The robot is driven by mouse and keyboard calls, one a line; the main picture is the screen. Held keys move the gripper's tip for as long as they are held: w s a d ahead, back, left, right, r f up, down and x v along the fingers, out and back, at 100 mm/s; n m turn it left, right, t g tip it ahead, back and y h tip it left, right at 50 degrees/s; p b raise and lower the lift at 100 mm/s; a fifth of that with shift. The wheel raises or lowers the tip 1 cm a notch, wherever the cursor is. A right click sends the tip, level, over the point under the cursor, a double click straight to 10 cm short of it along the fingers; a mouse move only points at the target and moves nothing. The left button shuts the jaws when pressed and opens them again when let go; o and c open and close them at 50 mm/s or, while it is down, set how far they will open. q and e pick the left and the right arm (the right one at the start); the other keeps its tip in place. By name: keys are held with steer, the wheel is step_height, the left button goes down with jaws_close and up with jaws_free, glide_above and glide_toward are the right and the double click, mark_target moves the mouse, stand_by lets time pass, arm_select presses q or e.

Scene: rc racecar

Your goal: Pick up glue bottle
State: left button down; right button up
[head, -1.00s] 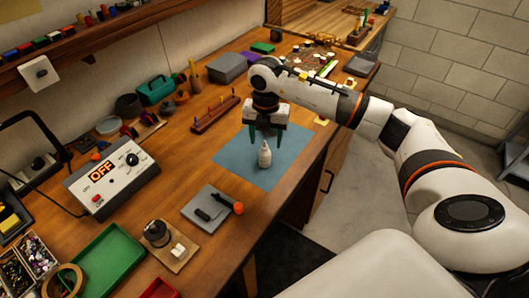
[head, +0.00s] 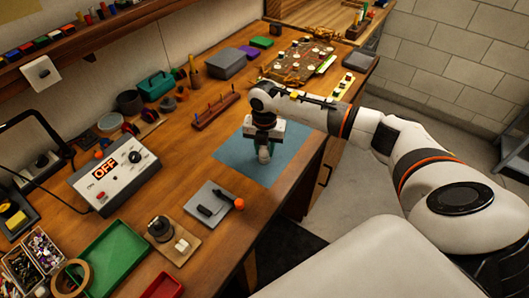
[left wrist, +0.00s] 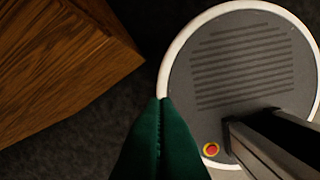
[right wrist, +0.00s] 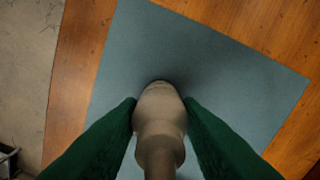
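The glue bottle (head: 264,154) is small and pale and stands upright on the blue-grey mat (head: 240,160) on the workbench. My right gripper (head: 264,146) is right above and around it, pointing down, and hides much of it. In the right wrist view the bottle (right wrist: 160,118) sits between the two green fingers, whose tips meet its left and right sides with no clear gap. The bottle appears to be still on the mat. My left gripper (left wrist: 162,102) is shut and empty, over the floor beside a wooden edge; it is not in the head view.
A grey tray with dark tools (head: 212,204) lies in front of the mat. A rack with pegs (head: 215,110) stands behind it. A control box reading OFF (head: 115,174) and a green tray (head: 113,258) are at left. The mat around the bottle is bare.

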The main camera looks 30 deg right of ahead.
steer(key=c, duration=0.4)
steer(key=shift+o, duration=0.2)
steer(key=shift+r, duration=0.1)
